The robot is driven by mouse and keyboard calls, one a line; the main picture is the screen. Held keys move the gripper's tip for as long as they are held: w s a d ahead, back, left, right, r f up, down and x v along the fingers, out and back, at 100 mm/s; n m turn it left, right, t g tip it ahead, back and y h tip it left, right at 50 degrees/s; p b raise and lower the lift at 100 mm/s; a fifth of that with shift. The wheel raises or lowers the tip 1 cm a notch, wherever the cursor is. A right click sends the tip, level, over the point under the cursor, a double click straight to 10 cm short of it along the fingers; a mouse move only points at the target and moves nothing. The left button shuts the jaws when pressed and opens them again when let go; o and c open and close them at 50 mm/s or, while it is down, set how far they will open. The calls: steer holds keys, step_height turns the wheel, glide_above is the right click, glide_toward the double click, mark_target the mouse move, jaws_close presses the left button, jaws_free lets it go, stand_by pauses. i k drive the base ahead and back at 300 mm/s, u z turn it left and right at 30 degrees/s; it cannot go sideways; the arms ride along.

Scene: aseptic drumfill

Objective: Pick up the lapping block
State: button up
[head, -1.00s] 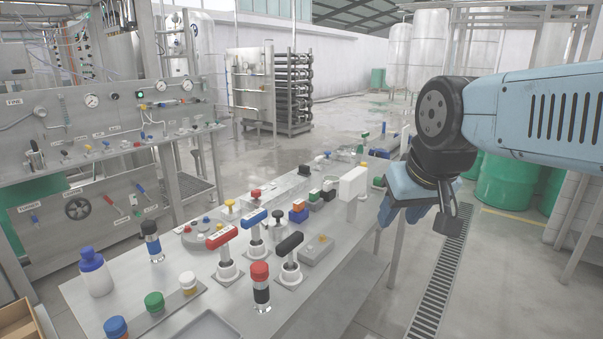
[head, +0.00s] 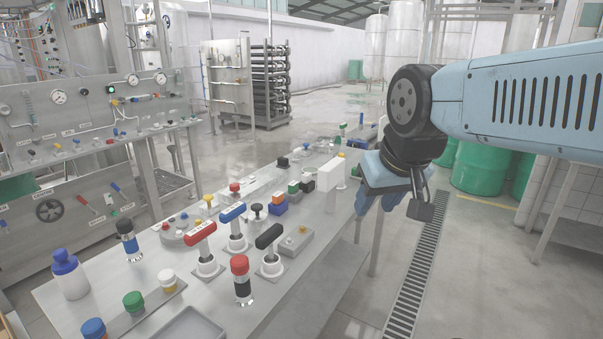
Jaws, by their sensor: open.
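My gripper (head: 376,204) hangs at the right end of the bench in the head view, its light-blue jaws pointing down and open, with nothing seen between them. It is just right of a white block-shaped piece (head: 330,175). A small block with an orange top and blue base (head: 278,206) stands on the bench left of the white piece. I cannot tell for sure which piece is the lapping block. The far end of the bench is partly hidden behind my gripper.
The steel bench (head: 265,318) holds red (head: 200,234), blue (head: 232,212) and black (head: 268,236) T-handles, a red-capped vial (head: 241,281) and a white bottle with a blue cap (head: 70,275). Green drums (head: 482,172) stand behind my arm. Floor is open right of the bench, along a drain grate (head: 412,278).

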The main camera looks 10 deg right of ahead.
mark_target(283, 163)
steer(key=u, duration=1.3)
steer(key=i, duration=0.1)
steer(key=z, duration=3.35)
steer(key=i, duration=2.4)
steer(key=u, duration=1.4)
